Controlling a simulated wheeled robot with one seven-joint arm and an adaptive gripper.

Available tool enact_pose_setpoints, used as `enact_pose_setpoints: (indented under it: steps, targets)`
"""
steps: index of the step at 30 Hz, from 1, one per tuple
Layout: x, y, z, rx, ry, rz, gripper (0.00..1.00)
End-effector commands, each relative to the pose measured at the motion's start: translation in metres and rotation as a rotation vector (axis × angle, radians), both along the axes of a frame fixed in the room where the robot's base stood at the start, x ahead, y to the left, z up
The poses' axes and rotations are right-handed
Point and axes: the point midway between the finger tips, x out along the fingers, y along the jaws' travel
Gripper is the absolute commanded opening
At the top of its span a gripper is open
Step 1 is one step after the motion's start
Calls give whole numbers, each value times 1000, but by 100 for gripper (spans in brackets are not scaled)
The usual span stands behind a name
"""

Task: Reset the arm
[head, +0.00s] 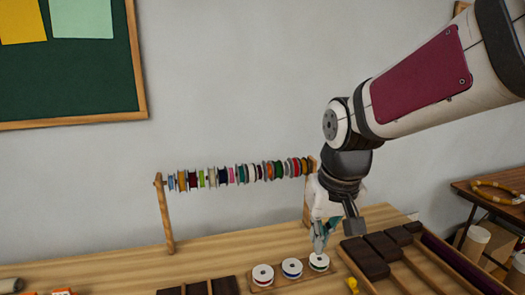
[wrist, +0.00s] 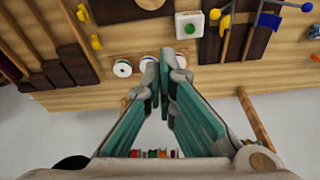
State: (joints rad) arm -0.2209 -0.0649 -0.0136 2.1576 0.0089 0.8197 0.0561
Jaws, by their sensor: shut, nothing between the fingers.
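My gripper (head: 321,248) is at the end of my arm, pointing down just above the right spool of a row of white-topped spools. In the wrist view the gripper (wrist: 164,58) has its teal fingers drawn together at the tips, with nothing between them. The left spool (head: 263,275), middle spool (head: 292,268) and right spool (head: 319,262) stand on a small wooden base (head: 281,284) on the table. Whether the fingertips touch the right spool cannot be told.
Behind, a rod of colourful spools (head: 240,174) runs between wooden posts. Dark wooden compartments (head: 383,246) lie right of my gripper. A side table (head: 490,200) stands at the far right. A green board (head: 75,70) hangs on the wall. The table left of the spools (head: 130,268) is mostly clear.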

Motion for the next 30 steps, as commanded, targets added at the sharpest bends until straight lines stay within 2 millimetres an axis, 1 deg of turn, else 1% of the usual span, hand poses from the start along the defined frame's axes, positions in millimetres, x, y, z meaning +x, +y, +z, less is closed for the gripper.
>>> enact_pose_setpoints:
  steps: [1,6,10,12,15,18,21,24,30]
  targets:
    - [-14,-11,12,4,-25,-15,0]
    - [-60,-40,38,8,-96,-58,0]
    - [-96,-58,49,6,-149,-90,0]
    - [-115,-66,53,4,-176,-106,0]
    - [-136,-74,53,0,-207,-126,0]
    - [-151,-79,53,-4,-229,-140,0]
    - [-159,-81,51,-6,-240,-147,0]
    - [-162,-82,51,-7,-245,-151,0]
    - [-162,-82,51,-7,-244,-150,0]
